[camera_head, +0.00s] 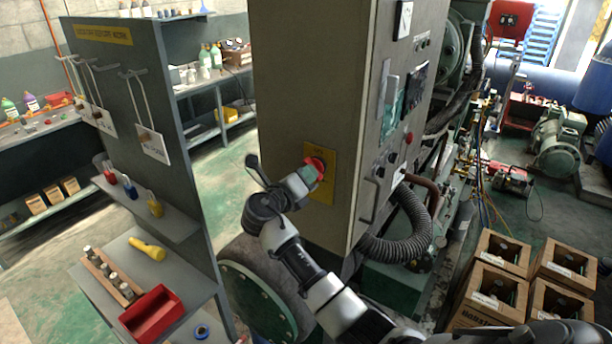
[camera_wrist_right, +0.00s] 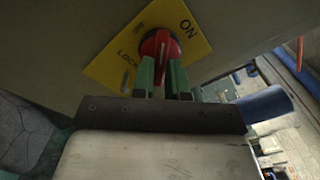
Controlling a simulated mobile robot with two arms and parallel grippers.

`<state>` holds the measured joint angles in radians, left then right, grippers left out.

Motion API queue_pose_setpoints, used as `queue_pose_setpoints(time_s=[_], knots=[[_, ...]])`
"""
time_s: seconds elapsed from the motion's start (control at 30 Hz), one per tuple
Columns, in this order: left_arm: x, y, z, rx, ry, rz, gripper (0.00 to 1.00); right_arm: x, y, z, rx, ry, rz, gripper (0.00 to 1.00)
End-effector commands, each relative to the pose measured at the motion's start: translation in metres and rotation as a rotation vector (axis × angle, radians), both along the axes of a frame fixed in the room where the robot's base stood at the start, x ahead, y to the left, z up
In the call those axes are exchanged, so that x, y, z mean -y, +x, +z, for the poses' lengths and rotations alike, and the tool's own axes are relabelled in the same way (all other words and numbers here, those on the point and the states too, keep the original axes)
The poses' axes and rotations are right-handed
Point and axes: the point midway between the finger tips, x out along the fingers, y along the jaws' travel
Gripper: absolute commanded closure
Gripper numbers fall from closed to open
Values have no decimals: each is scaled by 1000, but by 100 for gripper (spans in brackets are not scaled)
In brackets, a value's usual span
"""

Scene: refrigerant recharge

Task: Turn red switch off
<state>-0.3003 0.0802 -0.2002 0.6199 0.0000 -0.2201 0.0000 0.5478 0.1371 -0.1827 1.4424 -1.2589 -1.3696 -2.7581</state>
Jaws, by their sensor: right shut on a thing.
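The red rotary switch (camera_head: 317,164) sits on a yellow plate (camera_head: 322,192) on the side of the tall grey cabinet (camera_head: 305,90). In the right wrist view the red switch (camera_wrist_right: 160,46) shows on the yellow plate (camera_wrist_right: 115,62), with "ON" and "LOCK" lettering visible. My right gripper (camera_head: 310,171) is at the switch. In the wrist view its green fingers (camera_wrist_right: 162,74) are on either side of the switch's handle, shut on it. The fingers hide part of the handle. My left gripper is not in view.
A grey shelf panel stands left of the cabinet, with a red bin (camera_head: 152,312) and a yellow flashlight (camera_head: 147,249) on its shelves. A black corrugated hose (camera_head: 410,235) hangs at the cabinet's right. Cardboard boxes (camera_head: 483,290) stand on the floor at right.

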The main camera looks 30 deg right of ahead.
Motion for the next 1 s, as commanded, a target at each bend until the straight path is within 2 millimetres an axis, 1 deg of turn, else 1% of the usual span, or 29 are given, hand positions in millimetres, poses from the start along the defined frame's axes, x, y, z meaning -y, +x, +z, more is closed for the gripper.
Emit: queue_pose_setpoints(time_s=[0.03,0.27,0.4,0.53,0.7,1.0], knots=[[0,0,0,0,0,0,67,-1,1,3,6,-4,4,100],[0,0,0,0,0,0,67,-1,1,3,-22,-16,4,100],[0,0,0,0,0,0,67,0,0,3,-177,-80,2,100],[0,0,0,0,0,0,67,1,1,6,-274,-129,2,100],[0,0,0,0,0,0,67,-2,3,9,-309,-146,12,100],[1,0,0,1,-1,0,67,-1,0,5,-352,-153,3,100]])
